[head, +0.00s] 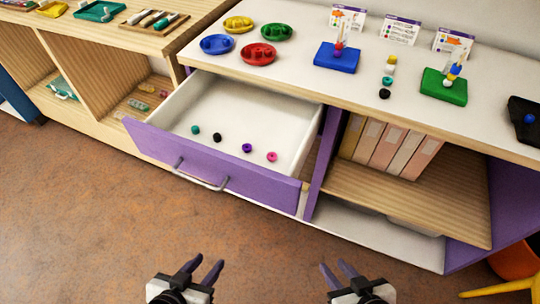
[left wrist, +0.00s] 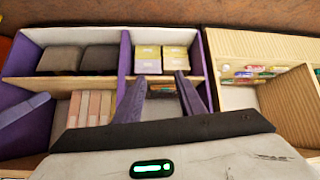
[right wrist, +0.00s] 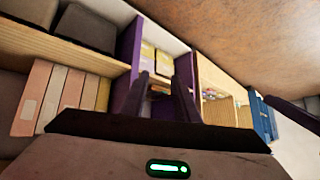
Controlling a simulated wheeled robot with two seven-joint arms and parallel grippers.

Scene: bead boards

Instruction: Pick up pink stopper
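The pink stopper (head: 272,157) lies in the open drawer (head: 236,100), near its front right corner. A purple stopper (head: 246,148), a black stopper (head: 217,137) and a teal stopper (head: 195,130) lie in a row to its left. My left gripper (head: 203,266) is open and empty, in front of the drawer and low in the head view. My right gripper (head: 338,269) is open and empty, further right and also away from the drawer. The fingers of the left gripper (left wrist: 167,90) and the right gripper (right wrist: 162,92) show apart in their wrist views, with nothing between them.
The purple drawer front (head: 210,165) has a metal handle (head: 200,175). The white top above holds colored dishes (head: 258,54), a blue bead board (head: 337,57), a green bead board (head: 444,86) and a column of beads (head: 388,80). Binders (head: 390,145) stand on the shelf at right.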

